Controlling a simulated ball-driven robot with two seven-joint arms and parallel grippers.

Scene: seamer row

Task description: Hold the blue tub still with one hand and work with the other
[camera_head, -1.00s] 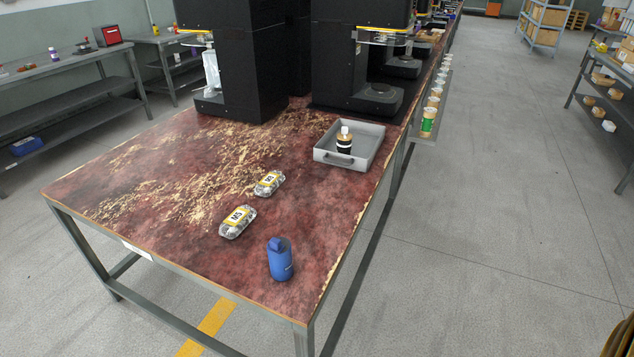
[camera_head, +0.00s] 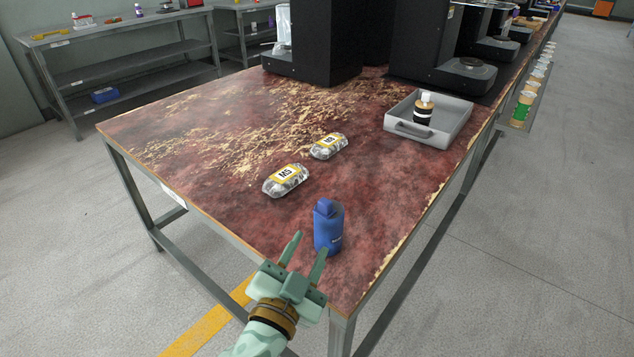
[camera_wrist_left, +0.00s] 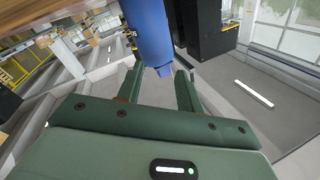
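The blue tub (camera_head: 328,228) stands upright on the reddish worn table top (camera_head: 250,215) near its front corner. It looks like a blue bottle with an angled cap. My left gripper (camera_head: 310,243) is open, its two fingers apart, at the near left of the tub. In the left wrist view the tub (camera_wrist_left: 148,30) lies just beyond the open fingertips (camera_wrist_left: 158,78), and nothing is visible clamped between them. Whether a finger touches the tub I cannot tell. My right gripper is in neither view.
Two clear packs with yellow labels, a nearer one (camera_head: 286,180) and a farther one (camera_head: 329,146), lie behind the tub. A grey tray (camera_head: 450,135) holds a dark bottle (camera_head: 423,110) farther back right. Black machines (camera_head: 312,45) stand behind. The table's right part is clear.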

